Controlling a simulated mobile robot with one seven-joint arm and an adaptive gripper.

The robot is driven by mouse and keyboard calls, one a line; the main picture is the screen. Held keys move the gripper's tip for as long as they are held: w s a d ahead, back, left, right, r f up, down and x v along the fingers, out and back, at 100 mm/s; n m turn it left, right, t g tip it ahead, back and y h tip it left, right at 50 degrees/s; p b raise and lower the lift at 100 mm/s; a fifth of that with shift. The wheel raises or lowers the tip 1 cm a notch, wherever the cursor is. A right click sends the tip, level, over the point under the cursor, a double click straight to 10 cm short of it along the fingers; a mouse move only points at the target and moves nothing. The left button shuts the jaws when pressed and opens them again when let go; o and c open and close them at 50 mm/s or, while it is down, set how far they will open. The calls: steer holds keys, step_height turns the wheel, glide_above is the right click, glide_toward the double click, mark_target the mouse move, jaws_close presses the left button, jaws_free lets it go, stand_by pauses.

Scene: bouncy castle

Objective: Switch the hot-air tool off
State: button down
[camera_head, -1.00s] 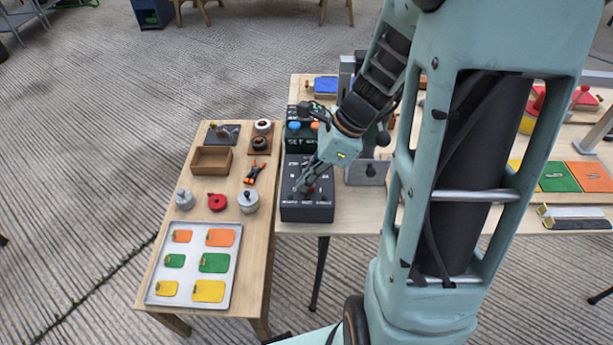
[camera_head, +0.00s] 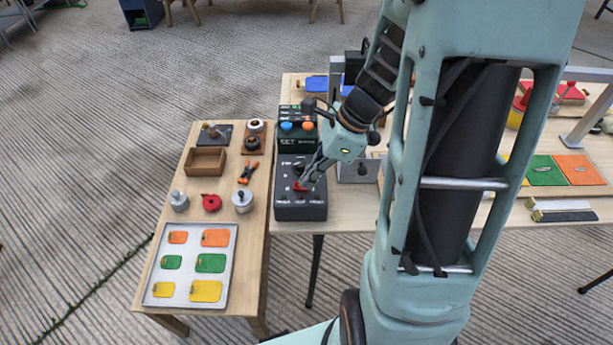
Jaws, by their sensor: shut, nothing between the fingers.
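A black control box (camera_head: 312,213) with white markings lies on the right-hand table's left end. A red control (camera_head: 299,187) shows on its top face. My gripper (camera_head: 304,184) is shut and empty, its tips pointing down at the red control. I cannot tell whether they touch it, and they hide part of the box's face. Behind it stands a dark green box (camera_head: 289,143) marked "SET", with a blue and an orange knob. The box's labels are too small to read, so I cannot tell which box belongs to the hot-air tool.
A side table on the left bears a white tray (camera_head: 232,287) of coloured tags, a wooden box (camera_head: 205,161), an orange clamp (camera_head: 245,173), a red round part (camera_head: 211,202) and grey pots (camera_head: 242,201).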

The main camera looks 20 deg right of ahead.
steer(key=d+p+v, duration=0.1)
steer(key=p+v, duration=0.2)
steer(key=v, duration=0.9)
steer(key=shift+s, duration=0.3)
steer(key=shift+w+a+r+t+y+b, duration=0.35)
steer(key=shift+w+y+b, duration=0.15)
steer(key=shift+w, duration=0.1)
steer(key=b+x, duration=0.2)
steer(key=x, duration=1.2)
steer(key=shift+s+d+b, duration=0.1)
steer(key=shift+s+b, duration=0.05)
steer(key=shift+b, duration=0.2)
steer(key=shift+f, duration=0.1)
